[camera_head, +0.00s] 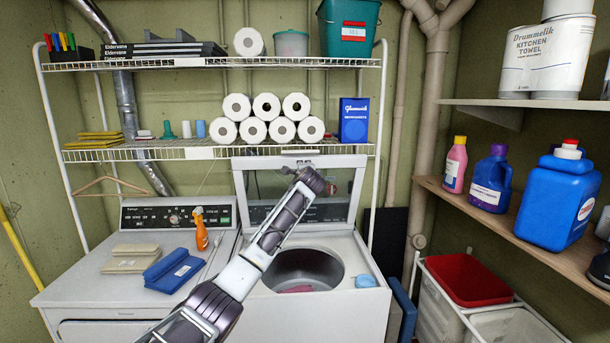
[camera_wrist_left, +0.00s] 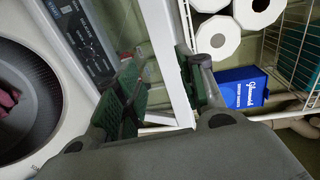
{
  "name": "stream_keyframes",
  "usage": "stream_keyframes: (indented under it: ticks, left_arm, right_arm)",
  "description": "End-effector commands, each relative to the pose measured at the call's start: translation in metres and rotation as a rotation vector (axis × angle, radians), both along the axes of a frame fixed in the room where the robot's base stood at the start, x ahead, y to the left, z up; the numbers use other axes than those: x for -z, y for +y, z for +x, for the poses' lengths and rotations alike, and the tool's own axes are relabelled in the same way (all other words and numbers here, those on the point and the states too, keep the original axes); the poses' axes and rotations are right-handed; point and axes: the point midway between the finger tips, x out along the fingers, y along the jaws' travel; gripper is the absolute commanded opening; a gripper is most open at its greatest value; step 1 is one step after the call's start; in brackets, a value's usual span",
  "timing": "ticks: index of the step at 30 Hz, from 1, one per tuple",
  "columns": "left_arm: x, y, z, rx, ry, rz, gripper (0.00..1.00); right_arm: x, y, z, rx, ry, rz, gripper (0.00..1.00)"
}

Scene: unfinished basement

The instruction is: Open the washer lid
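The white washer (camera_head: 370,311) stands right of the dryer, its round drum opening (camera_head: 304,268) uncovered with pink cloth inside. Its lid (camera_head: 345,201) stands raised and nearly upright behind the opening, below the wire shelf. My left arm reaches up across the washer. My left gripper (camera_head: 314,181) is in front of the upper part of the lid. In the left wrist view, the lid's white edge (camera_wrist_left: 166,60) runs between the two spread green-padded fingers (camera_wrist_left: 160,88), with a gap beside the left finger. The lid hides part of the control panel. My right gripper is not in view.
Wire shelves with paper rolls (camera_head: 267,131) and a blue box (camera_head: 354,121) hang close above the lid. The dryer (camera_head: 80,285) holds folded cloths and an orange spray bottle (camera_head: 200,230).

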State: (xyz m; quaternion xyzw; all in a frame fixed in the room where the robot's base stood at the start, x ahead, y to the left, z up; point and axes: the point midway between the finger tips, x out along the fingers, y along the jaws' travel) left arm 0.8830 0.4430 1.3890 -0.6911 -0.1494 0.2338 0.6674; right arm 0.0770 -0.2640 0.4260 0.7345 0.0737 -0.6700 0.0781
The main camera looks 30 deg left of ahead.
Motion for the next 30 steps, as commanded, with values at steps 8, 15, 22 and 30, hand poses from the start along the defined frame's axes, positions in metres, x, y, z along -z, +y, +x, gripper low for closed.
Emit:
stream_keyframes:
  ticks: [8,15,22,30]
  left_arm:
    - [-0.002,-0.010,-0.017,0.000,0.000,0.000,0.39]
    - [-0.005,-0.020,-0.032,0.002,-0.001,0.000,0.39]
    - [-0.007,-0.028,-0.045,0.002,-0.001,0.000,0.39]
    - [-0.008,-0.032,-0.051,0.001,-0.001,0.000,0.39]
  right_arm:
    - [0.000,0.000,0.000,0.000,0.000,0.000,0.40]
    - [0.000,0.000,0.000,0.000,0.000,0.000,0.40]
    - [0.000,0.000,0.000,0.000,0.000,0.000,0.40]
    - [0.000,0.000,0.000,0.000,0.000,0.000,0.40]
